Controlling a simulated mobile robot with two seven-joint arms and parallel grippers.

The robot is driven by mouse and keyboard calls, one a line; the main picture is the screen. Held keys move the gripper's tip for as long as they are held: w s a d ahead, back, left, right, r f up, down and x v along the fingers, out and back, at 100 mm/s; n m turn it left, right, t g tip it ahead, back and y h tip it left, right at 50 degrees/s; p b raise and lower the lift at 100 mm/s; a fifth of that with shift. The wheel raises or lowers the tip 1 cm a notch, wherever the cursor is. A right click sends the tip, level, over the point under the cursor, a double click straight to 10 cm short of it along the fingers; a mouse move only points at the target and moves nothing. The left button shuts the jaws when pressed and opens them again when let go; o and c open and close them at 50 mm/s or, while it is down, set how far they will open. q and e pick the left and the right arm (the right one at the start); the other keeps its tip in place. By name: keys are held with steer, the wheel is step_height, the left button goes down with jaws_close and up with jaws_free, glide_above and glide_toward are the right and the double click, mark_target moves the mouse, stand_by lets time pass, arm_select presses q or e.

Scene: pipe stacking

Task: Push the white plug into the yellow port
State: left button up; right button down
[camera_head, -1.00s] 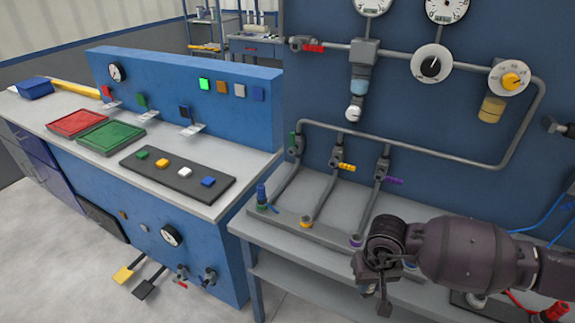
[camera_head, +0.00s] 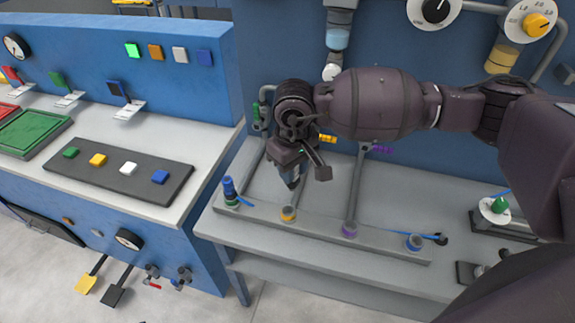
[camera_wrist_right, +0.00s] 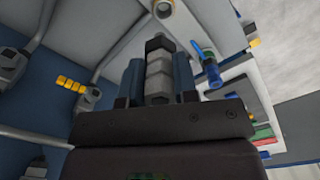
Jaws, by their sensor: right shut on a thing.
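My right gripper (camera_head: 290,178) points down above the bench, behind and above the yellow port (camera_head: 288,213). It is shut on the white plug (camera_wrist_right: 158,72), which looks pale grey with a dark end in the right wrist view, between the two blue-grey fingers. In the head view the fingers mostly hide the plug. The plug is apart from the yellow port, which is an upright ring on the grey rail and looks empty. My left gripper is not in view.
A blue plug (camera_head: 229,188) stands in the green port at the rail's left end. A purple port (camera_head: 349,230) and a blue port (camera_head: 415,242) lie to the right. Pipes with a yellow-handled valve (camera_wrist_right: 70,84) and a purple-handled valve (camera_head: 381,149) rise behind the rail.

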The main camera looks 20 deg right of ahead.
steer(key=shift+a+r+n, duration=0.3)
steer(key=shift+a+r, duration=0.1)
steer(key=shift+r, duration=0.25)
steer(key=shift+f+b, duration=1.1)
steer(key=shift+f, duration=2.5)
steer(key=shift+w+f, duration=0.1)
steer(key=shift+f, duration=0.8)
arm_select(q)
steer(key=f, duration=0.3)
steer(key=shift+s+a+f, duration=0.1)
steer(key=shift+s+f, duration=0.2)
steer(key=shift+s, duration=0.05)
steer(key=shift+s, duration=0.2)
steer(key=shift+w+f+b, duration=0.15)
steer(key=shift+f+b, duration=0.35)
steer(key=shift+b, duration=0.2)
arm_select(e)
steer(key=shift+f, duration=0.45)
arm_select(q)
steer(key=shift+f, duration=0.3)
arm_select(e)
steer(key=shift+f, duration=0.2)
arm_select(q)
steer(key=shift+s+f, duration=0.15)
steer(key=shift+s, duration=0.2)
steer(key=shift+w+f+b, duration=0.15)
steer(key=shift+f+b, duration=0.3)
steer(key=shift+b, duration=0.15)
arm_select(e)
steer(key=shift+f, duration=0.5)
